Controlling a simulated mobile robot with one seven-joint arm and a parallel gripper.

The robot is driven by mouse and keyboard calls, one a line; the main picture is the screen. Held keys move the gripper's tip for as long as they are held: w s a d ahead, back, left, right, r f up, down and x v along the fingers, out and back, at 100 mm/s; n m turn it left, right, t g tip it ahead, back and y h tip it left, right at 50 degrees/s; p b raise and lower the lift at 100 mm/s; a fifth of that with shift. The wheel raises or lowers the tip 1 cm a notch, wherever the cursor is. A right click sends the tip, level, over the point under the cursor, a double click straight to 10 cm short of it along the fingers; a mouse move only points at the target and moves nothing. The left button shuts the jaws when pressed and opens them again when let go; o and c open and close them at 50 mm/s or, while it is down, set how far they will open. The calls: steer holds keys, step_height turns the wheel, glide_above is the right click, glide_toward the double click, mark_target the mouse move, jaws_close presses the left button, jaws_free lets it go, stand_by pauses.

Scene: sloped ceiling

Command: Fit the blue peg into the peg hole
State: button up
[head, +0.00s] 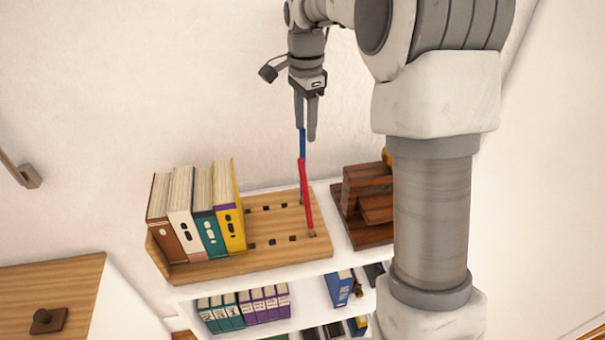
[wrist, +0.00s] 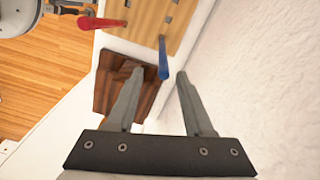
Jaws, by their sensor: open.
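The blue peg (head: 303,143) stands upright on the wooden board (head: 272,226), behind the red peg in the head view. Its foot is at the board's far right, apparently in a hole. My gripper (head: 306,130) is open and empty, pointing down at the peg's top. I cannot tell whether the top is between the fingers. The red peg (head: 306,190) stands in a near right hole. Several dark holes (head: 270,242) run in two rows; which one is the task's hole is unclear.
Several upright books (head: 200,210) fill the board's left part. A dark brown wooden stand (head: 370,205) is right of the board. The wall is close behind. Shelves below hold small books (head: 243,308). A wooden-topped cabinet (head: 60,285) is at the lower left.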

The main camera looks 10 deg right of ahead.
mark_target(303, 148)
steer(key=shift+w+a+f+p, duration=0.1)
steer(key=shift+a+f+p, duration=0.1)
steer(key=shift+f, duration=1.55)
steer(key=shift+w+a+f+p, duration=0.1)
steer(key=shift+f+p, duration=0.05)
steer(key=shift+f, duration=1.6)
jaws_close()
